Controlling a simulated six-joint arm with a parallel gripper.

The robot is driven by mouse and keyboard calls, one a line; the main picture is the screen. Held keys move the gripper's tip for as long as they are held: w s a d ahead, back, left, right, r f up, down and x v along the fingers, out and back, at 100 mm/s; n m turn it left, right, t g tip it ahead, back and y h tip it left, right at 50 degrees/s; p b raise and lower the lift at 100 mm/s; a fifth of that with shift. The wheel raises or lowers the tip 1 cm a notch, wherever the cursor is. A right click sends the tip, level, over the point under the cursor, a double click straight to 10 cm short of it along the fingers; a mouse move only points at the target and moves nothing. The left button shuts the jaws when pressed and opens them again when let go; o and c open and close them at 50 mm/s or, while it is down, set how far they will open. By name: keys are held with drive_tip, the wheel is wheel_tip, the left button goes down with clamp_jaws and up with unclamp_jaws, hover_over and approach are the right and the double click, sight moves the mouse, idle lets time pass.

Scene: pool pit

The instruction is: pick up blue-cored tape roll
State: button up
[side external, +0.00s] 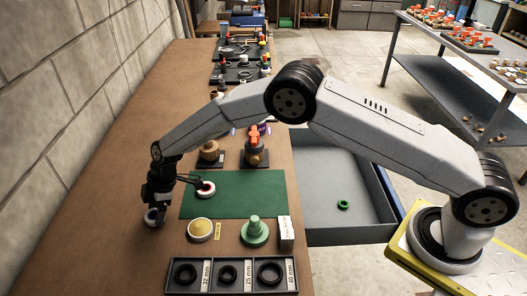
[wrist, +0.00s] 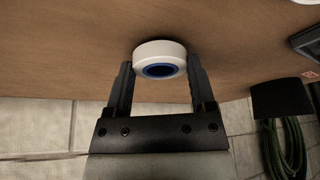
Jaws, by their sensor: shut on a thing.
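The blue-cored tape roll (wrist: 160,52) is a white ring with a blue inner core. In the wrist view it sits between the two fingers of my gripper (wrist: 160,80), which is shut on its sides. In the side external view my gripper (side external: 156,208) is low over the brown table, left of the green mat. The tape roll (side external: 151,216) shows there as a small pale shape at the fingertips, partly hidden by them. I cannot tell whether it touches the table. A second white roll with a red core (side external: 205,188) lies on the green mat.
The green mat (side external: 240,207) lies right of my gripper. In front are a white roll with a yellow centre (side external: 200,229), a green stepped piece (side external: 254,231) and a sizing tray (side external: 231,291) holding black rings. A block wall (side external: 60,100) runs along the left.

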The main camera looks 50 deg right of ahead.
drive_tip(key=s+d+r, duration=0.2)
drive_tip(key=s+r, duration=0.4)
drive_tip(key=s+d+r, duration=0.3)
drive_tip(key=s+r, duration=0.3)
drive_tip(key=shift+s+d, duration=0.3)
drive_tip(key=shift+s, duration=0.1)
idle(0.6)
drive_tip(key=shift+r, duration=0.1)
